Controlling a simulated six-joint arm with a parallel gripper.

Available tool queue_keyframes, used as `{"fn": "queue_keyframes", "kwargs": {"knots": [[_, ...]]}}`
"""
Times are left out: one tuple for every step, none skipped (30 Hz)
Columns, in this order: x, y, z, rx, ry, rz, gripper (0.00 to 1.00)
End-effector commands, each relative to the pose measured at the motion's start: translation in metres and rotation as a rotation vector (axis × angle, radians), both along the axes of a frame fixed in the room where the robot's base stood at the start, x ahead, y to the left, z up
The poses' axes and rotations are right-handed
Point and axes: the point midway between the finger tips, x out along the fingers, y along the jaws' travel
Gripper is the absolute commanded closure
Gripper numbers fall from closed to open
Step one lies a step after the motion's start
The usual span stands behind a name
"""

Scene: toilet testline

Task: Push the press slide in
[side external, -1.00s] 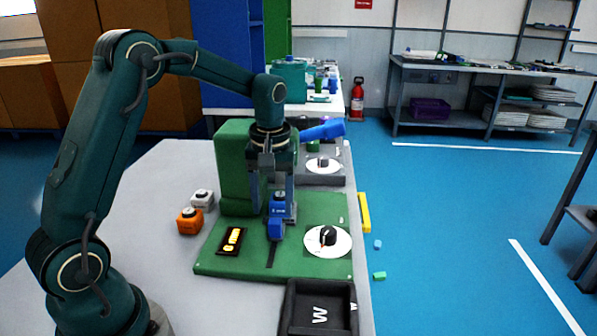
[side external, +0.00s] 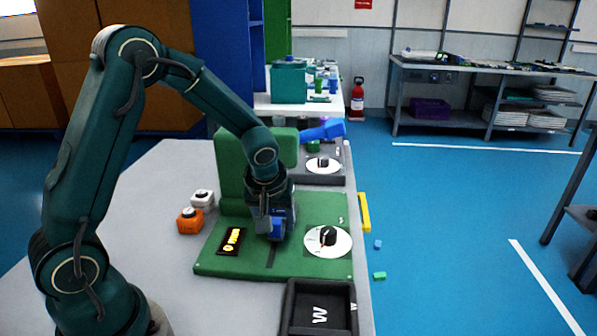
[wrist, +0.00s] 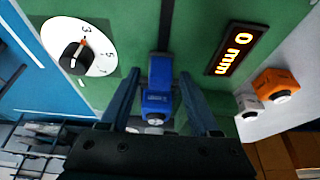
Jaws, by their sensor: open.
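The blue press slide (wrist: 157,104) sits on the dark track (wrist: 162,66) of the green panel. In the side view the blue slide (side external: 277,229) shows just below my gripper (side external: 270,236), partly hidden by it. In the wrist view my gripper (wrist: 158,92) is open, its two fingers on either side of the slide; I cannot tell whether they touch it. The lit display (wrist: 236,50) reads 0 mm. A white dial (wrist: 80,47) with a black knob is on the panel.
An orange box with a button (side external: 189,221) and a white one (side external: 202,199) stand beside the green base (side external: 215,263). A dark tray (side external: 290,316) marked W is at the front. A green upright block (side external: 231,165) stands behind my gripper.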

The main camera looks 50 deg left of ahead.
Motion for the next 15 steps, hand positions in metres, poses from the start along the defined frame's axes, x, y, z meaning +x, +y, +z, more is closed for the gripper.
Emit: {"fn": "queue_keyframes", "kwargs": {"knots": [[0.0004, 0.0004, -0.0008, 0.0, 0.0, 0.001, 0.38], [0.0005, 0.0005, -0.0008, 0.0, -0.002, 0.001, 0.38], [0.0005, 0.0004, -0.0008, 0.0, -0.002, 0.001, 0.38], [0.0005, 0.0004, -0.0007, 0.0, -0.002, 0.001, 0.38], [0.0005, 0.0004, -0.0007, 0.0, -0.002, 0.001, 0.38], [0.0004, 0.0004, -0.0007, 0.0, -0.002, 0.001, 0.38], [0.0004, 0.0004, -0.0006, 0.0, -0.001, 0.001, 0.38], [0.0004, 0.0004, -0.0006, 0.001, -0.001, 0.0, 0.49], [0.0004, 0.0004, -0.0006, 0.001, -0.001, 0.0, 0.64], [0.0003, 0.0003, -0.0007, 0.0, 0.0, 0.0, 0.76], [0.0003, 0.0003, -0.0007, 0.0, 0.0, 0.0, 0.87], [0.0003, 0.0003, -0.0006, 0.0, 0.0, 0.0, 1.0], [0.0003, 0.0003, -0.0006, 0.0, 0.0, 0.0, 1.0], [0.0003, 0.0003, -0.0006, 0.0, 0.0, 0.0, 1.0], [0.0003, 0.0003, -0.0006, 0.0, 0.0, 0.0, 1.0]]}}
